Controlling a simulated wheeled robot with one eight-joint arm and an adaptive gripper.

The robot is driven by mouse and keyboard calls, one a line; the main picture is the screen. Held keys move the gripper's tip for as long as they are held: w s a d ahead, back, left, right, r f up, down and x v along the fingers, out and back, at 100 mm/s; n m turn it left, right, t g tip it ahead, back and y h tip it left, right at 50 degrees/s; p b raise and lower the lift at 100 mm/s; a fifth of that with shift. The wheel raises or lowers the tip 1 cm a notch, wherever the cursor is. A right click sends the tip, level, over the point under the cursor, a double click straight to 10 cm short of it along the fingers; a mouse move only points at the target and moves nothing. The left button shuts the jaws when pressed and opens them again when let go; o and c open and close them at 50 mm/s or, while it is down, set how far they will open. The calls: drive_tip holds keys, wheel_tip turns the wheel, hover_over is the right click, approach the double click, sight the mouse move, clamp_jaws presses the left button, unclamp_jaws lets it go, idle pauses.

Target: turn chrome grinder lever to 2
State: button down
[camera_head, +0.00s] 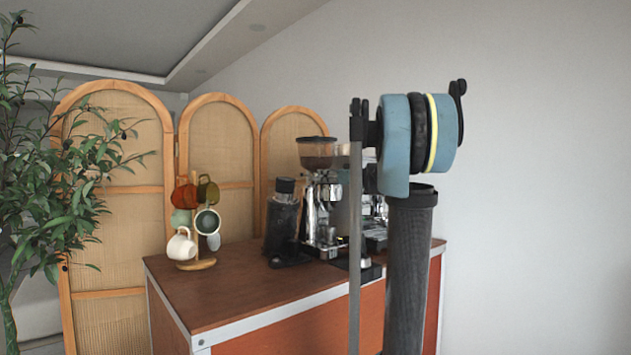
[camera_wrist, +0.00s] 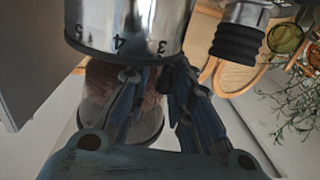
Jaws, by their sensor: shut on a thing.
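The chrome grinder (camera_head: 322,200) stands on the counter with its bean hopper (camera_head: 317,152) on top. In the wrist view, which is upside down, its chrome collar (camera_wrist: 125,25) fills the upper left, with the numbers 5, 4 and 3 along its edge. The glass hopper with beans (camera_wrist: 100,100) hangs below the collar in that picture. My gripper (camera_wrist: 156,76) is at the collar's edge, near the 4 and 3, with its fingertips around the lever's place. The lever itself is hidden between the fingers, so its exact setting cannot be read. The head view does not show my gripper clearly.
A black grinder (camera_head: 282,220) stands left of the chrome one; its black top (camera_wrist: 237,44) is near my gripper in the wrist view. A mug tree (camera_head: 197,262) with several mugs is farther left. The counter's front (camera_head: 255,305) is clear. An espresso machine (camera_head: 375,215) is partly hidden behind my arm.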

drive_tip(key=shift+a+r, duration=0.15)
drive_tip(key=shift+a, duration=0.4)
drive_tip(key=c, duration=1.8)
unclamp_jaws()
drive_tip(key=shift+o, duration=1.1)
drive_tip(key=shift+a, duration=0.2)
drive_tip(key=shift+s, duration=0.1)
drive_tip(key=shift+s+d, duration=0.1)
drive_tip(key=shift+d, duration=0.15)
drive_tip(key=v, duration=1.1)
drive_tip(key=shift+s+d, duration=0.2)
drive_tip(key=shift+d, duration=0.1)
drive_tip(key=shift+f, duration=0.2)
